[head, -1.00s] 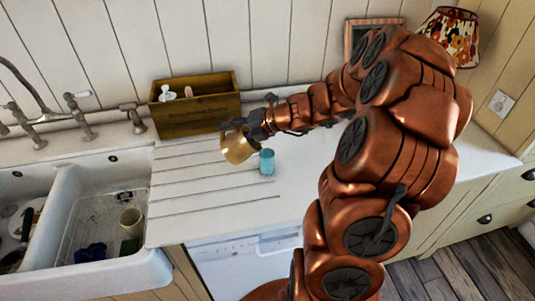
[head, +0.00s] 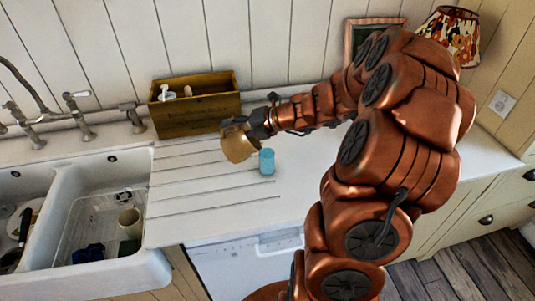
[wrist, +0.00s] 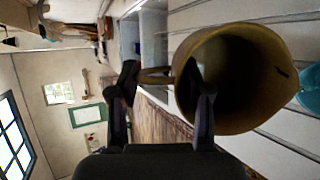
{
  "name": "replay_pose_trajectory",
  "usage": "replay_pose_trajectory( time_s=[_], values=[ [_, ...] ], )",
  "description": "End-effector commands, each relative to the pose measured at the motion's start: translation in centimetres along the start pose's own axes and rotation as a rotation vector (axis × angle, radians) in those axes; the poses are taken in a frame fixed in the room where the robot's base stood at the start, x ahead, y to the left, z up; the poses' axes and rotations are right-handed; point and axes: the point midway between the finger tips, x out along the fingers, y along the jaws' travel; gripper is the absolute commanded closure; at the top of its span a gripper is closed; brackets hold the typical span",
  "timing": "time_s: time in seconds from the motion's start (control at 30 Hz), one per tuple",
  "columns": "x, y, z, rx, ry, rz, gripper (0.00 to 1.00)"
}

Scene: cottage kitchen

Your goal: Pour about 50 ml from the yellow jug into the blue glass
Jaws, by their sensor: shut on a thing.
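The yellow jug (head: 239,144) hangs tilted in my gripper (head: 250,128) above the ribbed drainboard, just left of the blue glass. In the wrist view, my gripper (wrist: 165,86) is shut on the jug's handle. The jug (wrist: 187,110) shows its open mouth and dark inside there; I cannot make out the liquid level. The blue glass (head: 267,162) stands upright on the counter, right of the jug and slightly lower in the picture. Part of the blue glass (wrist: 309,88) shows at the wrist view's right edge, beyond the jug's rim. No stream of liquid is visible.
A wooden box (head: 195,106) with small items stands against the wall behind the jug. A double sink (head: 75,222) with a tap lies to the left. A lamp (head: 450,36) and a frame (head: 366,32) are at the back right. The front drainboard is clear.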

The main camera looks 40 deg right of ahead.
Motion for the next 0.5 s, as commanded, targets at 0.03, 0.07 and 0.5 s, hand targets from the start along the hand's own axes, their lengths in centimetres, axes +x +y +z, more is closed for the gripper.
replay_pose_trajectory(
  time_s=[0.03,0.07,0.5],
  values=[
    [-0.03,-0.02,0.04,0.001,-0.001,0.003,1.0],
    [-0.04,-0.01,0.04,0.002,-0.001,0.005,1.0],
    [-0.28,0.1,0.11,0.011,-0.001,0.03,1.0]
  ],
)
